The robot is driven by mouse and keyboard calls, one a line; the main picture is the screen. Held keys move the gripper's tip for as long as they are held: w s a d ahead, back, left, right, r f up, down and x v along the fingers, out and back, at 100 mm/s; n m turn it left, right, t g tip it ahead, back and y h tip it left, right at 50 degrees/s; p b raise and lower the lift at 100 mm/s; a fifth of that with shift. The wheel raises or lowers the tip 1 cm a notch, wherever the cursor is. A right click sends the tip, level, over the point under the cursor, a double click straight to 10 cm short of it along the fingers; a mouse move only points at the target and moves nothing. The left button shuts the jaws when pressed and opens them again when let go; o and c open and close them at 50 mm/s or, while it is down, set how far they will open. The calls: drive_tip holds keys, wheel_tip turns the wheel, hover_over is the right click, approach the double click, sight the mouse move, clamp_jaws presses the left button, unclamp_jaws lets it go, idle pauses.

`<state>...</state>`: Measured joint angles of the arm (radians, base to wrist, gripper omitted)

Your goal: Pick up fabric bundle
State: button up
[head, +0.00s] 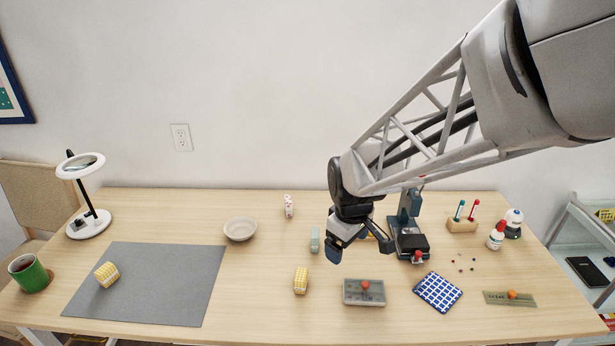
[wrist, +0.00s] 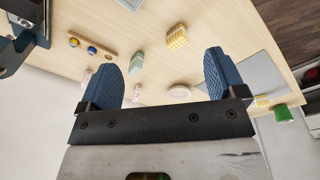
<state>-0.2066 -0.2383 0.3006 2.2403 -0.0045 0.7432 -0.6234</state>
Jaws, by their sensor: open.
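A yellow-and-white checked fabric bundle (head: 301,281) sits near the front middle of the table; it also shows in the wrist view (wrist: 177,37), beyond and between the fingers. A similar yellow bundle (head: 107,273) sits on the grey mat (head: 150,285) at left. A flat blue-and-white checked cloth piece (head: 438,292) lies at front right. Which one the task means I cannot tell. My gripper (head: 352,250) is open and empty above the table, up and right of the middle yellow bundle. In the wrist view its blue fingers (wrist: 160,65) are spread wide with nothing between them.
A pale green block (head: 315,240) stands behind the middle bundle. A grey box with an orange knob (head: 366,292) lies to its right. A bowl (head: 240,229) and green mug (head: 28,273) stand left.

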sight(301, 274)
drive_tip(key=w+a+f+n, duration=0.2)
drive_tip(key=a+f, duration=0.1)
drive_tip(key=f, duration=0.2)
drive_tip(key=w+a+f+n, duration=0.2)
drive_tip(key=w+a+f, duration=0.1)
drive_tip(key=a+f, duration=0.1)
drive_tip(key=w+a+f+n+g, duration=0.1)
drive_tip(key=w+a+f+n, duration=0.1)
drive_tip(key=f, duration=0.3)
drive_tip(key=shift+w+a+f, duration=0.4)
drive_tip(key=shift+w+a, duration=0.05)
drive_tip(key=shift+a, duration=0.3)
drive_tip(key=shift+w+a+f+n, duration=0.1)
drive_tip(key=shift+a+f+n, duration=0.2)
drive_tip(key=shift+f+n, duration=0.15)
drive_tip(key=shift+f, duration=1.3)
drive_tip(key=shift+f, duration=0.15)
drive_tip(key=shift+d+f, duration=0.2)
drive_tip(key=shift+f, duration=2.25)
drive_tip(key=c, duration=1)
